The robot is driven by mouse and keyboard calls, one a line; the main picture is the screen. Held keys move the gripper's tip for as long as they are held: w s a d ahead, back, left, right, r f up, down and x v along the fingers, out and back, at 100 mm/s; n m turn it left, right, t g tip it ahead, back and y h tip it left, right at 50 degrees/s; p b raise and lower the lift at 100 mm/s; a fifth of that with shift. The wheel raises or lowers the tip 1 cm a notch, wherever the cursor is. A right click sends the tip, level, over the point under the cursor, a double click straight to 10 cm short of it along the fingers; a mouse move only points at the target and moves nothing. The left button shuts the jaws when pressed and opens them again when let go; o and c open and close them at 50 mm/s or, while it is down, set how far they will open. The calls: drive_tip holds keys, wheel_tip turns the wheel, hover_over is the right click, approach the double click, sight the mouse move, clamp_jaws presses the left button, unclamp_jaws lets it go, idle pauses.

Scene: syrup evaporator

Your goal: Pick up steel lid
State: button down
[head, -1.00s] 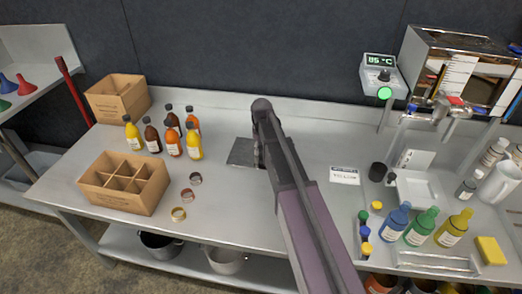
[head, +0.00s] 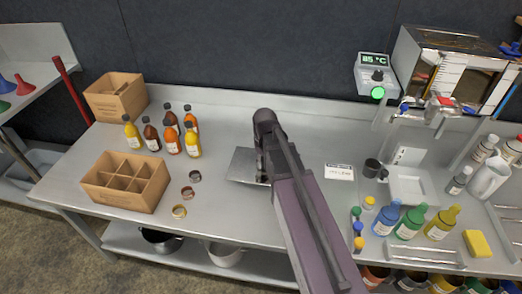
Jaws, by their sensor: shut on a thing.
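The steel lid (head: 243,166) is a flat, light grey metal plate near the middle of the bench in the head view. My gripper (head: 263,174) is at the lid's right edge and shut on it. My own arm hides the right part of the lid and most of the fingers. The lid looks tilted and slightly clear of the bench top, though the gap under it is hard to make out.
Several sauce bottles (head: 172,140), two cardboard boxes (head: 125,196) and three rings (head: 187,192) stand left. Right are a label card (head: 339,172), a dark mug (head: 374,168), coloured bottles (head: 411,224) and the evaporator (head: 452,68). Bench behind the lid is clear.

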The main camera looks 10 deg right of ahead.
drive_tip(key=shift+s+r, duration=0.2)
drive_tip(key=shift+s, duration=1.75)
